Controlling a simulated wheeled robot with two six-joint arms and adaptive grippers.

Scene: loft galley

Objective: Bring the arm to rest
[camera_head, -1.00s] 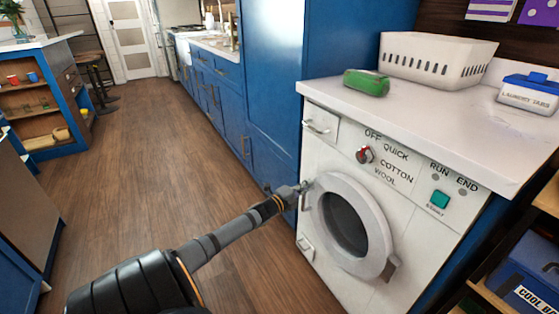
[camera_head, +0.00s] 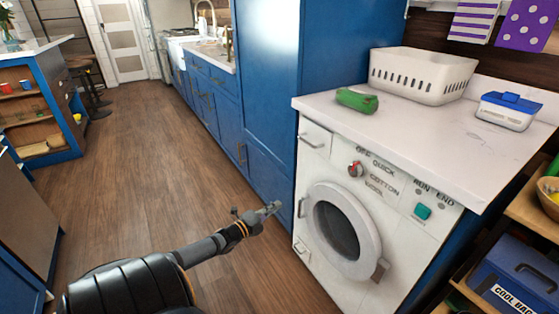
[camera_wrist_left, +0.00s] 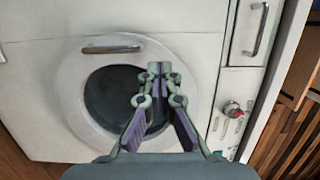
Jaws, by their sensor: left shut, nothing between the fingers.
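My left arm comes in from the lower left in the head view. Its gripper (camera_head: 272,208) is shut and empty, out in the air to the left of the washing machine (camera_head: 318,170). The machine's round door (camera_head: 371,222) is closed, with dark glass in the middle. In the left wrist view my gripper fingers (camera_wrist_left: 153,70) meet at their tips in front of the same door (camera_wrist_left: 70,105), apart from it as far as I can tell. My right gripper does not show.
On the white worktop (camera_head: 430,135) are a green item (camera_head: 357,101), a white basket (camera_head: 421,77) and a blue-lidded tub (camera_head: 507,112). A blue cool bag (camera_head: 515,278) sits on a shelf at the lower right. Open wooden floor (camera_head: 140,170) lies to the left of the blue cupboards (camera_head: 262,100).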

